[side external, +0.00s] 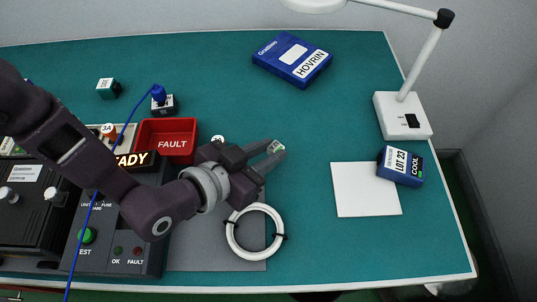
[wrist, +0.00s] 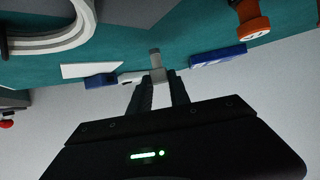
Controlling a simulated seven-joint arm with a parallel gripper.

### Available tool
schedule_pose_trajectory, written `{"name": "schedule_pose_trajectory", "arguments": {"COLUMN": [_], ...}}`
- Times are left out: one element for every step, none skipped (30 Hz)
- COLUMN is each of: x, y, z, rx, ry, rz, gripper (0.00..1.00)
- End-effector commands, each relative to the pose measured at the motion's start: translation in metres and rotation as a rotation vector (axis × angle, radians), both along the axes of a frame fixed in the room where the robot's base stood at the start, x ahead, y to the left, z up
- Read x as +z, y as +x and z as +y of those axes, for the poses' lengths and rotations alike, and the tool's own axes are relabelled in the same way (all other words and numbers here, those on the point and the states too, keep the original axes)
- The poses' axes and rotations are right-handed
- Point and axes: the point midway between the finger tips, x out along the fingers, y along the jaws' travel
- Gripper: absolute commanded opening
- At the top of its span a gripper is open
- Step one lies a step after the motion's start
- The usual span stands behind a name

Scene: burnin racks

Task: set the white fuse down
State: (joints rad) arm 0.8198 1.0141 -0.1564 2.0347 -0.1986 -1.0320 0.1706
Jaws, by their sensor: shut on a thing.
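My gripper (side external: 273,151) is held out over the teal mat, right of the red FAULT bin and above the white cable coil in the picture. It is shut on a small pale piece, the white fuse (side external: 277,146), which shows at the fingertips and is mostly hidden by them. In the wrist view the fuse (wrist: 155,59) looks like a short grey-white cylinder standing out beyond the two dark fingertips (wrist: 162,78). It appears to be clear of the mat, though its height is hard to judge.
The red FAULT bin (side external: 167,138) and the tester (side external: 120,245) stand left. The cable coil (side external: 233,241) lies below.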

Motion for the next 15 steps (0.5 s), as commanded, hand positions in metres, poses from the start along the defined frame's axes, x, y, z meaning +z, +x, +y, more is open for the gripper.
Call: {"name": "schedule_pose_trajectory", "arguments": {"x": [-0.009,-0.013,-0.016,-0.018,-0.018,-0.018,-0.017,-0.017,-0.017,-0.017,-0.018,-0.018,-0.019,-0.020,-0.020], "y": [0.000,0.000,0.000,0.000,0.000,0.000,0.000,0.000,0.000,0.000,0.000,0.000,0.000,0.000,0.000], "z": [0.000,0.000,0.000,0.000,0.000,0.000,0.000,0.000,0.000,0.000,0.000,0.000,0.000,0.000,0.000], "rx": [0.001,0.001,0.001,0.001,0.001,0.001,0.001,0.001,0.001,0.001,0.001,0.001,0.001,0.001,0.001], "ry": [0.001,0.001,0.000,0.000,-0.001,-0.002,-0.002,-0.002,-0.001,-0.001,-0.001,-0.001,-0.001,-0.001,-0.001], "rz": [0.000,0.000,0.000,-0.001,-0.002,-0.002,-0.002,-0.002,-0.002,-0.002,-0.002,-0.002,-0.002,-0.002,-0.002], "gripper": [0.00,0.00,0.00,0.00,0.00,0.00,0.00,0.00,0.00,0.00,0.00,0.00,0.00,0.00,0.27]}}
